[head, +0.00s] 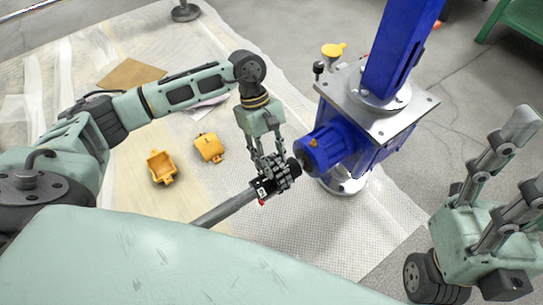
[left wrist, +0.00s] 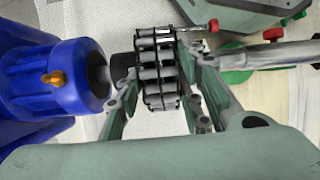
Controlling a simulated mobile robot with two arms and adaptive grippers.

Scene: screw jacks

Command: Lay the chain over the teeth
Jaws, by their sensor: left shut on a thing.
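The dark roller chain (head: 281,177) is at the shaft end beside the blue gear housing (head: 324,150). My left gripper (head: 270,165) reaches down from above and is shut on it. In the left wrist view the chain (left wrist: 158,70) lies curved between my two fingers (left wrist: 160,88), with a dark hub (left wrist: 122,68) on its left. The teeth are hidden behind chain and fingers, so I cannot tell how the links sit on them. The grey shaft (head: 225,207) runs down-left from there. My right gripper (head: 535,150) is at the right edge, fingers apart, with nothing seen between them.
Two yellow cover halves (head: 161,167) (head: 208,147) lie on the pale sheet left of the shaft. A brown sheet (head: 132,75) lies farther back. The pale mat (head: 330,235) in front is clear.

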